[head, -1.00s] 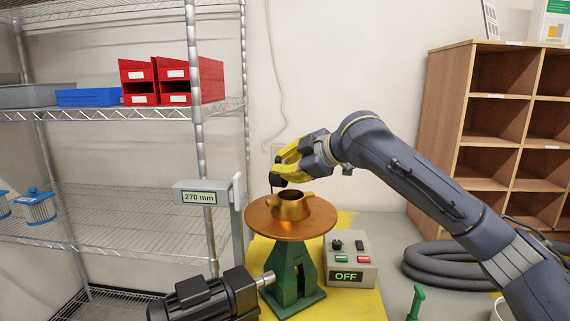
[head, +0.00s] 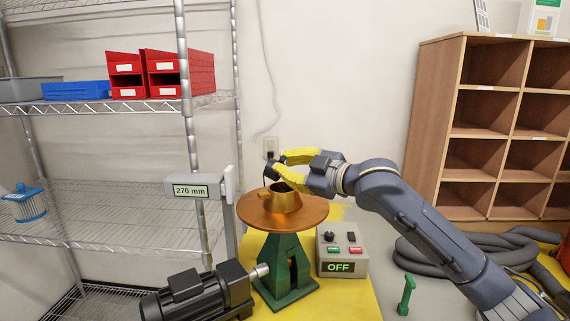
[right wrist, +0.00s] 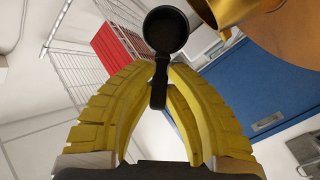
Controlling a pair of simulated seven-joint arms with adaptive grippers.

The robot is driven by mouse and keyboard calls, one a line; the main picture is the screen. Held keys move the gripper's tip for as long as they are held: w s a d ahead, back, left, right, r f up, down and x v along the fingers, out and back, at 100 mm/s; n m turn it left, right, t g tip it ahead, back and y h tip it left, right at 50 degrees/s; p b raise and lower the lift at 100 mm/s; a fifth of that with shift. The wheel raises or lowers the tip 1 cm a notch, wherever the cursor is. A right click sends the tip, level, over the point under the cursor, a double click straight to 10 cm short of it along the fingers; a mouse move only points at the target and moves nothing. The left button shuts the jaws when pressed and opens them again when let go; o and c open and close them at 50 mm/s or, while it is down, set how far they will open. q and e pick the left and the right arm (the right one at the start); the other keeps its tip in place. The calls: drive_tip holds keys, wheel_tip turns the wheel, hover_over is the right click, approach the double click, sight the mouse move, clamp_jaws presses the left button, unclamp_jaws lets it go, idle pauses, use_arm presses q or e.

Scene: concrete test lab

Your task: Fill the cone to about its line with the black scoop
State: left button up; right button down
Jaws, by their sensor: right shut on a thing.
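The gold cone-shaped cup (head: 284,199) stands on a round copper disc (head: 252,214) above a green stand (head: 287,278); its inside and any line are hidden. My right gripper (head: 276,170), with yellow fingers, is above the cup's back left side. It is shut on the black scoop (right wrist: 166,31), gripping its handle. The scoop's bowl points away from the fingers in the right wrist view, and its inside looks dark; I cannot tell whether it holds anything. The cup's rim (right wrist: 226,12) shows just right of the bowl there. My left gripper is not in view.
A gauge reading 270 mm (head: 192,190) stands left of the disc. A control box (head: 342,252) reading OFF stands right of the stand.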

drive_tip(key=shift+d+f, duration=0.1)
drive_tip(key=shift+d, duration=0.05)
idle(0.3)
